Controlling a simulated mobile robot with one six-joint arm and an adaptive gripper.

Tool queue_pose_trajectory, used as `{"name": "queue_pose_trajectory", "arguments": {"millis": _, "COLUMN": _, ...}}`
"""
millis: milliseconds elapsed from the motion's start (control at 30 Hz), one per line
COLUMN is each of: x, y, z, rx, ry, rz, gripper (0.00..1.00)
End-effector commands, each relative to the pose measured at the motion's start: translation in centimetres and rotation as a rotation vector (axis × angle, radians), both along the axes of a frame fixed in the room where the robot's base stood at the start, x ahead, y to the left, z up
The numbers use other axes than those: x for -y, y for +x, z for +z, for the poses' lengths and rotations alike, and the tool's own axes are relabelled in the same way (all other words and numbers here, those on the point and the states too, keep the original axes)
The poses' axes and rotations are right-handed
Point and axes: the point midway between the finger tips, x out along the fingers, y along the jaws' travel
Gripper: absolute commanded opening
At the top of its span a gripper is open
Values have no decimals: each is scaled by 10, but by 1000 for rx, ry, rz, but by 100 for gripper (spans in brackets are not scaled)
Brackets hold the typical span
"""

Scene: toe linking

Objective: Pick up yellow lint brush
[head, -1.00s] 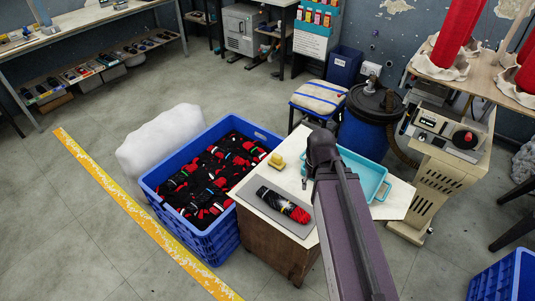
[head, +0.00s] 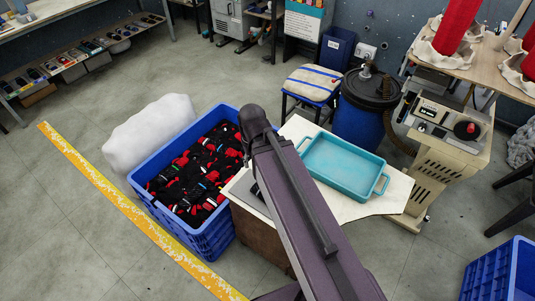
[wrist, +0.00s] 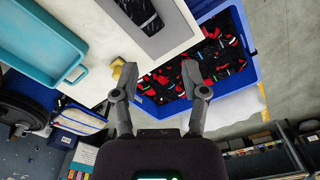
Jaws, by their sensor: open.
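The yellow lint brush (wrist: 116,68) shows in the wrist view near the edge of the white table (wrist: 97,78), just left of the left fingertip. It is small there and partly covered by the finger, and I cannot tell whether they touch. In the head view my arm hides it. My gripper (wrist: 160,76) is open, with nothing between its fingers. The space between the fingertips lies over the table edge and the blue crate of socks. In the head view my gripper is hidden behind my arm.
A blue crate (head: 212,239) full of black and red socks adjoins the table's left side. A teal tray (head: 341,160) lies on the table. A grey board (wrist: 171,37) holds a dark sock (wrist: 140,10). A blue barrel (head: 358,127) stands behind.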

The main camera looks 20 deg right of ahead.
Motion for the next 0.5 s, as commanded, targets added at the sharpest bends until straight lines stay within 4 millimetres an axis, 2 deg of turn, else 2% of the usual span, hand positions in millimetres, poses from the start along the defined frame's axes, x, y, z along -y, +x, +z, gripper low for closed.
{"name": "queue_pose_trajectory", "arguments": {"millis": 267, "x": 0, "y": 0, "z": 0, "rx": 0, "ry": 0, "rz": 0, "gripper": 57}}
{"name": "queue_pose_trajectory", "arguments": {"millis": 400, "x": 1, "y": 2, "z": -2, "rx": 0, "ry": 0, "rz": 4, "gripper": 99}}
{"name": "queue_pose_trajectory", "arguments": {"millis": 500, "x": 4, "y": 10, "z": -7, "rx": 0, "ry": 0, "rz": 18, "gripper": 100}}
